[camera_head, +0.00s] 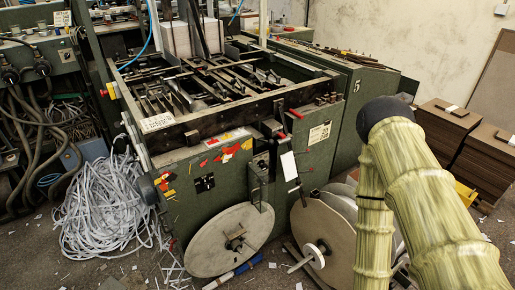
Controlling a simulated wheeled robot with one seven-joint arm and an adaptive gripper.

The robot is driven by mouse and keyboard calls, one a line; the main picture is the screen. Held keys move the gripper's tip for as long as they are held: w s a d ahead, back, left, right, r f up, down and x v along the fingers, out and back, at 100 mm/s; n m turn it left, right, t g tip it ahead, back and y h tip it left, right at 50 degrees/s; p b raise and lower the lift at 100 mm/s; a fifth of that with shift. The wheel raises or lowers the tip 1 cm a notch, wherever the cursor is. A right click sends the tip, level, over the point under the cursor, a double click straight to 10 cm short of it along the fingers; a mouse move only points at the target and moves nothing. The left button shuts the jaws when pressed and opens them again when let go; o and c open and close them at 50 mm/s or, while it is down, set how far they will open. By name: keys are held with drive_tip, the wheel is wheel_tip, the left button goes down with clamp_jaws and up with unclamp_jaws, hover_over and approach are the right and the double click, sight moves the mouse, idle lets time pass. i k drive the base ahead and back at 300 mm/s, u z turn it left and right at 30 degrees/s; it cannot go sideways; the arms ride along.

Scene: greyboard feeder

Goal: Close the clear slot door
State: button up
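A green greyboard feeder machine (222,165) stands in the middle of the view. I cannot make out a clear slot door on it, nor whether any such door is open or shut. My arm, in a yellow-green ribbed cover, fills the right side and hides part of the machine's right end. My gripper is not in view.
Two large discs, the left one grey (215,250), stand at the machine's front. A heap of white paper strips (105,210) lies on the floor at left. Stacks of brown board (447,125) stand at right. A blue-handled tool (233,272) lies in front.

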sight(254, 190)
drive_tip(key=u, duration=0.55)
drive_tip(key=k, duration=0.65)
drive_tip(key=u, duration=0.25)
drive_tip(key=i, duration=1.2)
drive_tip(key=z, duration=0.25)
